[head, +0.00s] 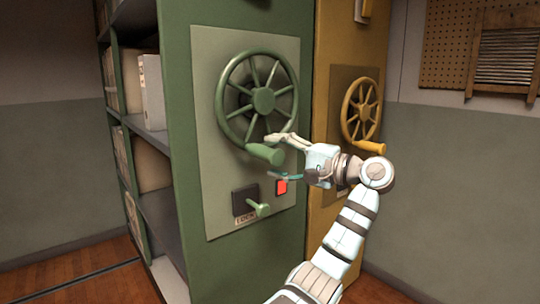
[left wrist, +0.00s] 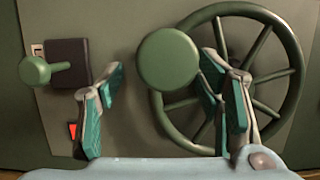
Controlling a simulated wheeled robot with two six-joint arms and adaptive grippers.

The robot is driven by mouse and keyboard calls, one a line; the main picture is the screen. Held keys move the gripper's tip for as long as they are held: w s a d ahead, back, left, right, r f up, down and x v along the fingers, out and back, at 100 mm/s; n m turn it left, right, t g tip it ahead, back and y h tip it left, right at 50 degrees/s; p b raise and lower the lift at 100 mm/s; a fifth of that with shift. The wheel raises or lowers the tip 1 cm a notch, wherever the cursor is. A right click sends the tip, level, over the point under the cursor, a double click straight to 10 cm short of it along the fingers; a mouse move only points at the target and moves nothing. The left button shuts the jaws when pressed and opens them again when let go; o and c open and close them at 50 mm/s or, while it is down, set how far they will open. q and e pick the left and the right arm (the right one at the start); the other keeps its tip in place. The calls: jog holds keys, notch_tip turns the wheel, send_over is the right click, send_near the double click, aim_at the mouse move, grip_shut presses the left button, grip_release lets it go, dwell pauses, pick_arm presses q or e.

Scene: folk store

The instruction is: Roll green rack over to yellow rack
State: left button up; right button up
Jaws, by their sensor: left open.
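The green rack (head: 178,120) stands with its panelled end towards me and its open shelves on the left. Its spoked green wheel (head: 263,99) has a crank handle (head: 263,153) at its lower edge. My left gripper (head: 277,157) is open at this handle. In the left wrist view the handle's round end (left wrist: 168,60) appears between the spread fingers (left wrist: 165,100), and they are not closed on it. The yellow rack (head: 322,100) stands just right of the green one, with its own yellow wheel (head: 361,110). I cannot tell the gap between them. My right gripper is out of view.
Below the green wheel are a dark lock box (head: 244,198) with a green knob (head: 259,209) and a red square (head: 281,187). A floor rail (head: 90,277) runs on the left, where the floor is clear. A pegboard (head: 460,45) hangs at right.

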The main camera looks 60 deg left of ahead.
pick_arm(q)
jog(key=v, duration=0.7)
jog(key=shift+d, duration=0.15)
dwell(0.4)
